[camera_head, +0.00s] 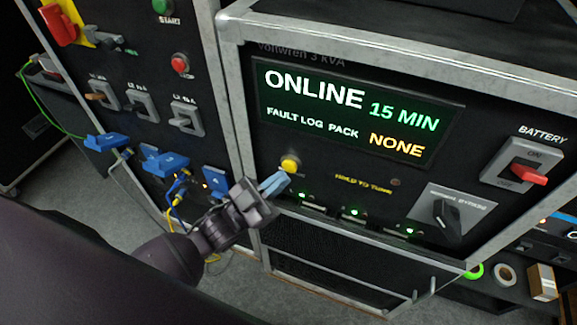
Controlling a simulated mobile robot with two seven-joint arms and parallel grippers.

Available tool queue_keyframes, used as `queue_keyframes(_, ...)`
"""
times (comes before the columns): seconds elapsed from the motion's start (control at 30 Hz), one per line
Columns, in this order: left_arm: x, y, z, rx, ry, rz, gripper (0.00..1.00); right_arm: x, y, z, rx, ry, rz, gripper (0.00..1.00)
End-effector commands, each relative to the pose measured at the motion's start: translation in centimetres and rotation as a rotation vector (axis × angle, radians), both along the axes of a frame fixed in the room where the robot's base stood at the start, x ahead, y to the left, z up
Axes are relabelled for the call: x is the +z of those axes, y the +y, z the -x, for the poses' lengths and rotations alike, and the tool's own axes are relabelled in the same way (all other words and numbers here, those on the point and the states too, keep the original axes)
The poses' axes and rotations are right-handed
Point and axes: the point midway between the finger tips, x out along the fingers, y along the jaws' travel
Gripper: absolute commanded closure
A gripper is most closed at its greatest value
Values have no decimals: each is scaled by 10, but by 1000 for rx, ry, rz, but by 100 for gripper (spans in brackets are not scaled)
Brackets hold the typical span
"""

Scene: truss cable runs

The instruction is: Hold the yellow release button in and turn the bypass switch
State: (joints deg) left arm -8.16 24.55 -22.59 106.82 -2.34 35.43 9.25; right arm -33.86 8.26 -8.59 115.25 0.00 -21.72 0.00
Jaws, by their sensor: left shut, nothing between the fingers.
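The yellow release button (290,163) is on the front panel of the black UPS unit, below the left end of its display. My left gripper (279,181) is shut with nothing between its fingers. Its light-blue fingertips are at the lower edge of the button and overlap it slightly in the picture; I cannot tell whether they press it in. The bypass switch (448,214) is a black rotary knob on a grey plate at the lower right of the same panel. My right gripper is not in view.
The display (355,112) reads ONLINE, 15 MIN and NONE. A red battery switch (529,174) is right of it. Small modules with green lights (354,213) line the panel's lower edge. The left cabinet has blue plugs (165,160) and cables near my arm.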

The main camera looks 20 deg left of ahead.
Motion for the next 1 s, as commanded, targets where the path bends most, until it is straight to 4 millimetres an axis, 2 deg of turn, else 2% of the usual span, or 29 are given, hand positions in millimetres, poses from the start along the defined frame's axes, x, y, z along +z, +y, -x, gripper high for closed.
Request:
queue_keyframes(0.33, 0, 0, -8, 0, -1, 1, 100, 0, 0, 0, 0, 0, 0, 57)
queue_keyframes(1.0, 0, 0, -11, 0, 0, 0, 100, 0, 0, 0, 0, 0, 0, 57)
